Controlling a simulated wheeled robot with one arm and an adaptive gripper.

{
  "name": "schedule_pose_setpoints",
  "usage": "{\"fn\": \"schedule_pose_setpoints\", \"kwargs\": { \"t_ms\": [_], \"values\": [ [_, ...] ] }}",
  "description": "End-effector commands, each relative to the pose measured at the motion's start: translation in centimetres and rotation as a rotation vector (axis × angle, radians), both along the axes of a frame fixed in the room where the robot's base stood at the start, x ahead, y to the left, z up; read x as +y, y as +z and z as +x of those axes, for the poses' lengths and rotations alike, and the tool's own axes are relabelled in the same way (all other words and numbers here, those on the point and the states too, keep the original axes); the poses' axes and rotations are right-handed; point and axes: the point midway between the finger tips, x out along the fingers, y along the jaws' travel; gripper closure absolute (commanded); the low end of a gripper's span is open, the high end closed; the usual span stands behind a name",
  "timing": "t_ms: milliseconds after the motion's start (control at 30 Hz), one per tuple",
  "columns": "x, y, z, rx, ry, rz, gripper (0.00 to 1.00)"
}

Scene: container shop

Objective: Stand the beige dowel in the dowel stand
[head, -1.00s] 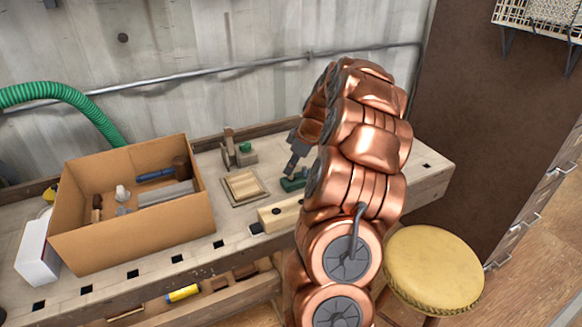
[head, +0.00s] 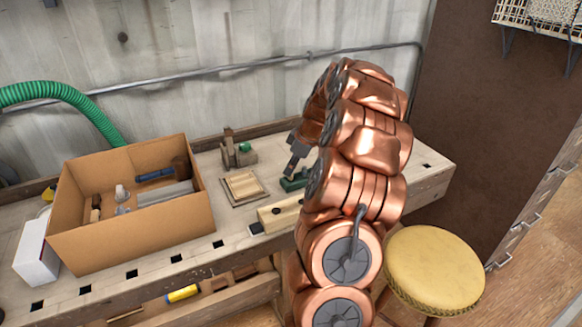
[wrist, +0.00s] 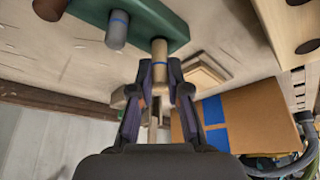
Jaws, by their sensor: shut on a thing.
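The beige dowel (wrist: 159,49) is a light round peg with a blue band. In the wrist view my gripper (wrist: 160,70) is shut on it. The dowel's far end overlaps the near edge of the green dowel stand (wrist: 182,32); I cannot tell whether it is in a hole or just above. A grey dowel (wrist: 117,30) with a blue band and a brown dowel (wrist: 48,8) are at the stand. In the head view my gripper (head: 289,172) is beside the green stand (head: 293,182), partly hidden by my arm, and the beige dowel cannot be made out.
A cardboard box (head: 140,235) with tools stands on the bench at left, a white box (head: 38,252) beside it. A square wooden tray (head: 244,187), a wooden block (head: 280,213) and a small wooden piece with a green part (head: 240,155) are near the stand.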

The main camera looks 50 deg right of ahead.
Motion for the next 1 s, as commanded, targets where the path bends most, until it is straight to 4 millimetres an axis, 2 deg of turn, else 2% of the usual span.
{"fn": "schedule_pose_setpoints", "kwargs": {
  "t_ms": [1000],
  "values": [
    [0.0, -1.3, 0.0, 0.000, 0.000, 0.000, 0.98]
  ]
}}
